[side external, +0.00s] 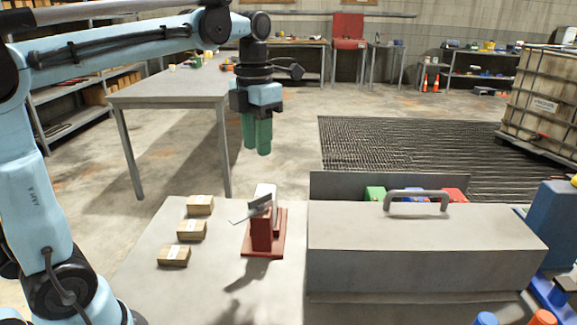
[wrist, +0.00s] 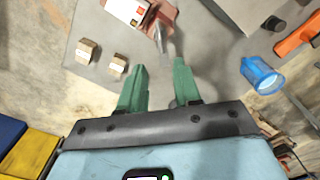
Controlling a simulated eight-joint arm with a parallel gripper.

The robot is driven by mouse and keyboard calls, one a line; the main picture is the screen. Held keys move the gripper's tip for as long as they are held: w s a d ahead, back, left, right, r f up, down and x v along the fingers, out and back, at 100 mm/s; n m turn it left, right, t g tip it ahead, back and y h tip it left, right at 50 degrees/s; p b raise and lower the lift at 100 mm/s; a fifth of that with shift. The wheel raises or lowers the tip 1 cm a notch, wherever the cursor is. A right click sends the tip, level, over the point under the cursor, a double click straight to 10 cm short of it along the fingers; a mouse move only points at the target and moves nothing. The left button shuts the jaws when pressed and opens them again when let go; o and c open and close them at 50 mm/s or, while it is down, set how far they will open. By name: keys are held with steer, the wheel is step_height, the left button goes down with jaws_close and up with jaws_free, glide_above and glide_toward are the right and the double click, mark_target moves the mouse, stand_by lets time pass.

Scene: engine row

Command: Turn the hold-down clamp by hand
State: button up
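The hold-down clamp (side external: 262,232) stands upright on a dark red base plate on the grey bench, with a grey metal arm across its top and a white block behind it. In the wrist view its grey arm (wrist: 160,36) shows at the top, beyond my fingertips, and the white block is partly cut off by the frame edge. My gripper (side external: 257,151) hangs above the clamp and clear of it, green fingers pointing down. In the wrist view my gripper (wrist: 160,66) has its two fingers apart, with nothing held between them.
Several small cardboard boxes (side external: 191,230) lie left of the clamp on the bench (side external: 215,285). A large grey case (side external: 420,245) with a raised handle (side external: 416,193) stands close on the right. Behind it, a dark tray (side external: 335,187) holds coloured items. Air around my gripper is free.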

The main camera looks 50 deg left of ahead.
mark_target(252, 207)
steer(key=shift+a, duration=0.15)
steer(key=c, duration=0.4)
steer(key=shift+s+a+f+m, duration=0.1)
steer(key=shift+a+f+m, duration=0.1)
steer(key=shift+a+m, duration=0.15)
jaws_close()
steer(key=s+a+f+m+h, duration=0.25)
steer(key=a+m, duration=0.25)
steer(key=m, duration=0.4)
steer(key=s+a+f+m+h, duration=0.2)
steer(key=s+a+m, duration=0.25)
steer(key=m, duration=0.35)
steer(key=d+f, duration=0.7)
steer(key=f, duration=0.1)
steer(key=shift+w+f, duration=0.4)
steer(key=shift+w, duration=0.05)
